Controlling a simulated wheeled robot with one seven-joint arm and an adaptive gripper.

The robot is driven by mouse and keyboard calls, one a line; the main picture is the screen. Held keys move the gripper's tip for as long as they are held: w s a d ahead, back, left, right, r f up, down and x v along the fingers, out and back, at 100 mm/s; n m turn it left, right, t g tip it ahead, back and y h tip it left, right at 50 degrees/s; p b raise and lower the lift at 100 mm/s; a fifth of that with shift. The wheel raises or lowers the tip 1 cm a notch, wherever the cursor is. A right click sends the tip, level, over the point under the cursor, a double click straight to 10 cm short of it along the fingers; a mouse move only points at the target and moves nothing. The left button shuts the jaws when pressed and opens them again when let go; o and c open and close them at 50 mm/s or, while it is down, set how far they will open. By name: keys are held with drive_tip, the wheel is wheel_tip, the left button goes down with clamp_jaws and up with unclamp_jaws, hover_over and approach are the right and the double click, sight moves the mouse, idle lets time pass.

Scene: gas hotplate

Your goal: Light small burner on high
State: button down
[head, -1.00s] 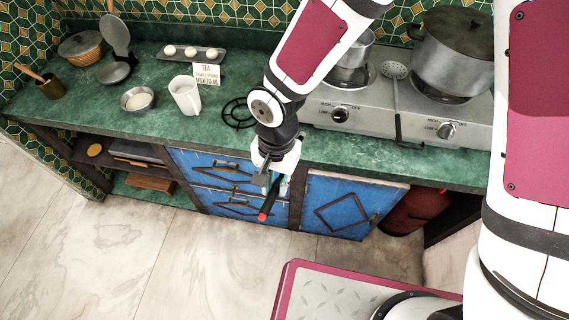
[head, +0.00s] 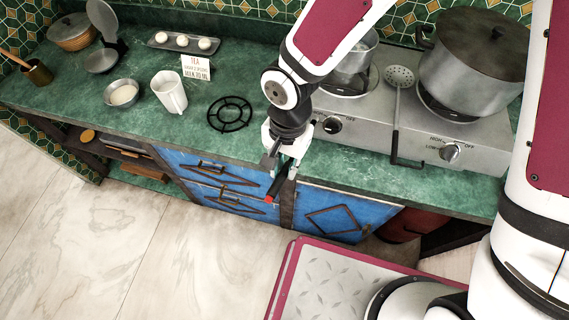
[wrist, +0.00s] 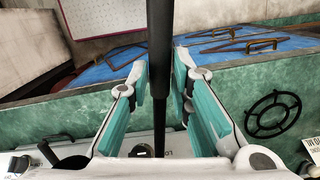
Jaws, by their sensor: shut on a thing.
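My gripper (head: 275,165) is shut on a dark rod-shaped lighter with a red end (head: 281,183), held in front of the counter edge over the blue cabinets. In the wrist view the black lighter (wrist: 160,45) stands between the teal-padded fingers. The silver gas hotplate (head: 370,138) is right of my gripper. Its left burner (head: 348,84) carries a small pot (head: 362,58), partly hidden by my arm; its right burner (head: 447,108) is under a large lidded pot (head: 472,65). The left knob (head: 332,125) and right knob (head: 450,153) are on the front. No flame shows.
A skimmer (head: 398,100) lies across the hotplate's middle, its black handle over the front edge.

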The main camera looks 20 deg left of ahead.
sight(316, 117)
drive_tip(key=w+d+b, duration=0.1)
drive_tip(key=w+b, duration=0.1)
drive_tip(key=w, duration=0.4)
drive_tip(key=w+d+b, duration=0.1)
drive_tip(key=w+b, duration=0.1)
drive_tip(key=w, duration=0.4)
drive_tip(key=w+b, duration=0.1)
drive_tip(key=w, duration=0.5)
drive_tip(key=shift+w+d+f+b, duration=0.15)
drive_tip(key=shift+d+f+b, duration=0.25)
drive_tip(key=shift+w, duration=0.15)
drive_tip(key=shift+w, duration=0.35)
drive_tip(key=shift+w+d+f, duration=0.1)
drive_tip(key=shift+s, duration=0.7)
drive_tip(key=s+a+p, duration=0.1)
drive_tip(key=s+p, duration=0.2)
drive_tip(key=s, duration=0.2)
drive_tip(key=s+r+p, duration=0.1)
drive_tip(key=s+p, duration=0.2)
drive_tip(key=s, duration=0.3)
drive_tip(key=s+a+r+p, duration=0.1)
drive_tip(key=s+p, duration=0.2)
drive_tip(key=s, duration=0.3)
drive_tip(key=shift+a+r, duration=0.25)
drive_tip(key=shift+a, duration=0.05)
drive_tip(key=shift+w, duration=0.1)
